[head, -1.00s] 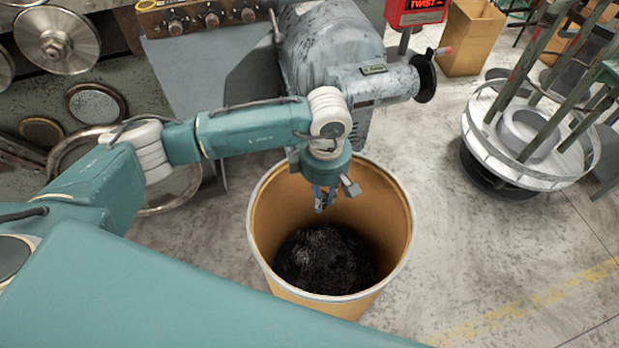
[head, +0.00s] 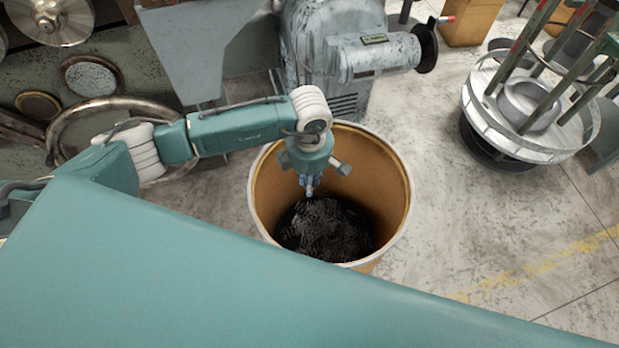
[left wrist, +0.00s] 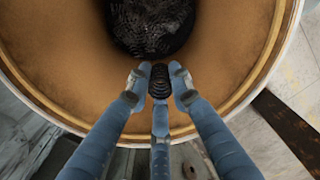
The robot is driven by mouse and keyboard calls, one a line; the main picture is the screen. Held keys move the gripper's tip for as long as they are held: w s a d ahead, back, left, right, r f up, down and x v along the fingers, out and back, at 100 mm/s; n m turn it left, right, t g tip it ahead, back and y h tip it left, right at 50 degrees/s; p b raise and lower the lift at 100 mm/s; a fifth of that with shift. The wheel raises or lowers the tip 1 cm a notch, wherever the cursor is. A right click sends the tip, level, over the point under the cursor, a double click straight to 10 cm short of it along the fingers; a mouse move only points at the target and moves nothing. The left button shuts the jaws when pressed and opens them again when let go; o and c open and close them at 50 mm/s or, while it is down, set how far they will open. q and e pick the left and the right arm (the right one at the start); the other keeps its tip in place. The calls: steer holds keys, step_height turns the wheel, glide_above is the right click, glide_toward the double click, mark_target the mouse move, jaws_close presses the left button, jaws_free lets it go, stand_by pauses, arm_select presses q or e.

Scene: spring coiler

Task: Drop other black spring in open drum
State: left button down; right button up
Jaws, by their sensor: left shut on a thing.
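The open drum (head: 382,150) is a tan barrel with a pale rim, standing on the floor; a dark heap of black springs (head: 325,230) lies at its bottom. My left gripper (head: 309,187) points down inside the drum's mouth, above the heap. In the left wrist view my left gripper (left wrist: 160,85) has its blue fingers shut on a small black spring (left wrist: 159,79). The spring is above the heap and apart from it in that view. The spring is hard to make out in the head view. My right gripper is not in view.
A grey machine (head: 335,60) with a black handwheel (head: 424,48) stands just behind the drum. A round white reel stand (head: 530,110) is at the right. Bare concrete floor (head: 450,190) lies between them.

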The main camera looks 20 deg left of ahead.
arm_select(q)
steer(key=c, duration=1.5)
jaws_free()
step_height(320, 180, up, 12)
steer(key=shift+r, duration=0.1)
